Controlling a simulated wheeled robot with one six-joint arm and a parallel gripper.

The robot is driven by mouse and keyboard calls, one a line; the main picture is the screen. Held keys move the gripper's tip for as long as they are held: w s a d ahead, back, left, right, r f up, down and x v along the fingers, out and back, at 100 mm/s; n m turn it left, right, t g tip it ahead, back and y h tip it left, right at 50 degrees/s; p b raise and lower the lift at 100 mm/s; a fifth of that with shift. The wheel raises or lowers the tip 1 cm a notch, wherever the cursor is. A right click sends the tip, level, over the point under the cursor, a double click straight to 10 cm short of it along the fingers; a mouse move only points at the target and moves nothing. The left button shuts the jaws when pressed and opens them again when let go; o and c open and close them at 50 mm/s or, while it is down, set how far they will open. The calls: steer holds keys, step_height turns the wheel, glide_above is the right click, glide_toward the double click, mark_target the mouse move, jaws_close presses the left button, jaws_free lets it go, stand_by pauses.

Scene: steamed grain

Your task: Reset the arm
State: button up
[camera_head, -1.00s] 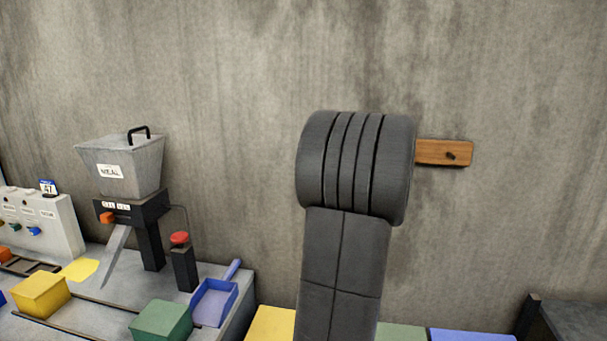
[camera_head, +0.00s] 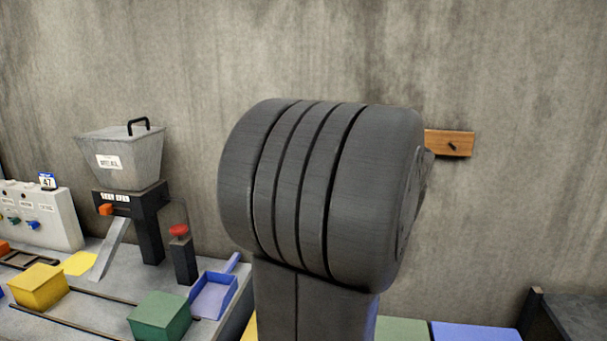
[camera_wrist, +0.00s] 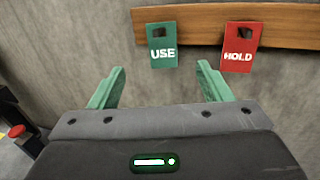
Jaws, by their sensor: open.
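My gripper (camera_wrist: 160,88) shows in the wrist view with its two green fingers spread apart and nothing between them. It faces the concrete wall, below a wooden board (camera_wrist: 285,30). In the head view my dark grey arm fills the middle and hides the gripper.
A green USE tag (camera_wrist: 162,45) and a red HOLD tag (camera_wrist: 240,45) hang on the board. The board's end shows in the head view (camera_head: 450,143). At left stand a metal hopper (camera_head: 120,160), a red button post (camera_head: 181,250), a yellow box (camera_head: 38,287), a green box (camera_head: 160,317) and a blue scoop (camera_head: 214,295).

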steer(key=w+p, duration=0.3)
steer(key=w, duration=0.9)
steer(key=s+a+b, duration=0.2)
steer(key=s+a, duration=0.1)
steer(key=s, duration=0.7)
steer(key=f, duration=0.1)
steer(key=a+f, duration=0.1)
steer(key=f+y, duration=0.1)
steer(key=shift+w+a+f+n, duration=0.2)
steer(key=shift+w+n, duration=0.1)
steer(key=shift+w, duration=0.1)
